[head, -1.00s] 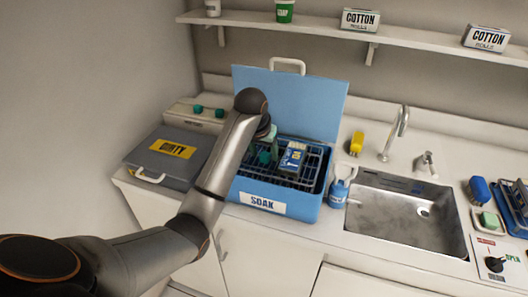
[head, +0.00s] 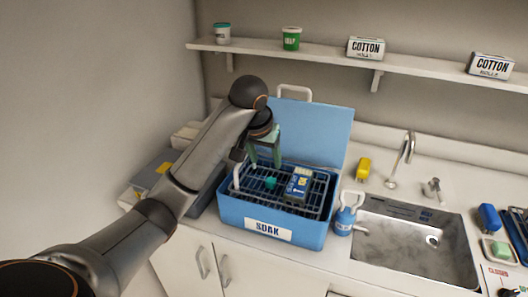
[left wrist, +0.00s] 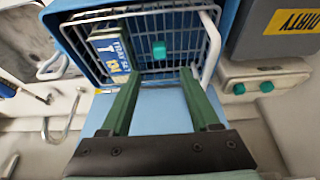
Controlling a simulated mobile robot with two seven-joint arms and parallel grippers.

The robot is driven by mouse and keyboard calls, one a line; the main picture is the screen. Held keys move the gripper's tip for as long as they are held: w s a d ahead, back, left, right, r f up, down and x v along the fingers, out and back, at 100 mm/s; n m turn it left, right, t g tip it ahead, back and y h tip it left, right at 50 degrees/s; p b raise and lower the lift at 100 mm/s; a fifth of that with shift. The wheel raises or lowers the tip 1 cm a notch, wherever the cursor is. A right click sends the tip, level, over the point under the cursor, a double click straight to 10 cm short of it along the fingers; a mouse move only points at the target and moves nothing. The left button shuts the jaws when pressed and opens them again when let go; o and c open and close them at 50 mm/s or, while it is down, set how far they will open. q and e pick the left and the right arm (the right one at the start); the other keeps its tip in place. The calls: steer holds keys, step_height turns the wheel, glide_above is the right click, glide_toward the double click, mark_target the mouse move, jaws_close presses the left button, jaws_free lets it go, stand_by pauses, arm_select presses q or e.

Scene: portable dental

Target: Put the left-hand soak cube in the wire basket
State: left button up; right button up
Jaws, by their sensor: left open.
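A teal cube (head: 270,182) lies in the wire basket (head: 318,196), which sits inside the open blue SOAK box (head: 305,232). The cube also shows in the left wrist view (left wrist: 159,50), against the basket wires and apart from the fingers. My left gripper (head: 265,160) is open and empty above the basket, with its green fingers pointing down. In the left wrist view the fingertips (left wrist: 160,76) are spread wider than the cube. My right gripper is out of view.
A blue, yellow-marked box (head: 299,184) lies in the basket to the cube's right. The basket handle (left wrist: 211,45) stands up near the gripper. Two teal pieces (left wrist: 252,87) sit on a pale unit beside the grey DIRTY box (left wrist: 280,35). A blue bottle (head: 346,213) and sink stand right.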

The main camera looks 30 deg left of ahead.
arm_select(q)
steer(key=shift+v, duration=1.1)
